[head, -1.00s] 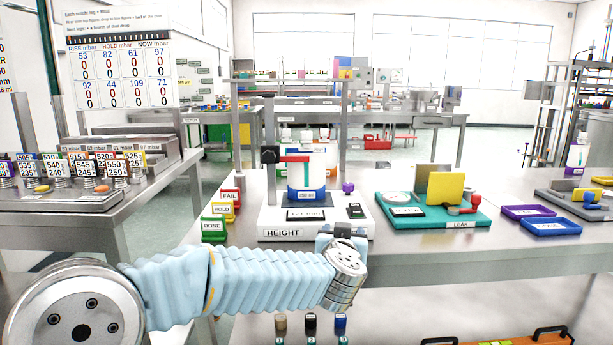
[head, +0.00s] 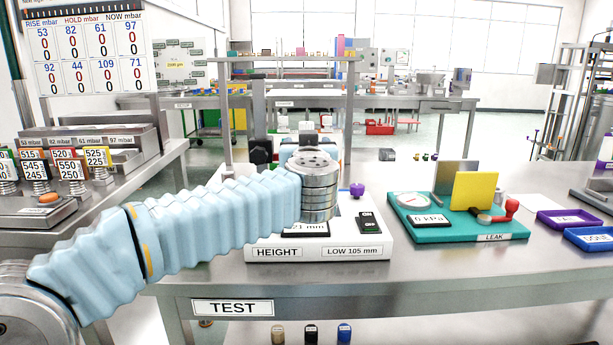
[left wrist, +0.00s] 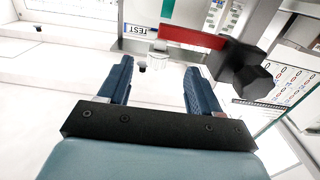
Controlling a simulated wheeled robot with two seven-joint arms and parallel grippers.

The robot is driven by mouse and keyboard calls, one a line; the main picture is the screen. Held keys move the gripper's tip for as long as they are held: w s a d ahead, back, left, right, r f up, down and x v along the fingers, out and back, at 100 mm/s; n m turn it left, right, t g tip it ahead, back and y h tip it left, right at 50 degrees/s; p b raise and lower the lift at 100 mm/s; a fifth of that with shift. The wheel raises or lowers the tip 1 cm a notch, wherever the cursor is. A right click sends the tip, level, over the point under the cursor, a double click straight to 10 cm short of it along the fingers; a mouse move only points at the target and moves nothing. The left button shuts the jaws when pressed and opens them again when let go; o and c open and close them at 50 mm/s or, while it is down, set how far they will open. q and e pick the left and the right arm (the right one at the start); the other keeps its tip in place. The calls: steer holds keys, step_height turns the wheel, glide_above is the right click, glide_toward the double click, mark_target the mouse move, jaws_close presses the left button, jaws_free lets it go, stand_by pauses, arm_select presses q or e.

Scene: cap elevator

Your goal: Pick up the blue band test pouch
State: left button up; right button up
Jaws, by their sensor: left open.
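The white height gauge (head: 385,245), marked HEIGHT and LOW 105 mm, stands on the steel bench. My left arm crosses in front of it in the head view and hides its middle, where the blue band pouch stood earlier. I cannot make out the pouch now. My left gripper (left wrist: 157,85) shows in the left wrist view, its two dark blue fingers apart. The gauge's red bar (left wrist: 187,37) and black knob (left wrist: 250,76) lie just beyond the fingers. A small pale grey part (left wrist: 155,60) shows between the fingertips. My right gripper is not in view.
Right of the gauge is a teal LEAK station (head: 455,226) with a yellow plate (head: 474,191) and red handle. Purple (head: 566,219) and blue (head: 592,238) trays lie farther right. The bench's front edge bears a TEST sign (head: 233,307).

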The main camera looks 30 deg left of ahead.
arm_select(q)
steer(key=x, duration=0.9)
steer(key=shift+w+r, duration=0.15)
steer(key=shift+w, duration=0.05)
jaws_close()
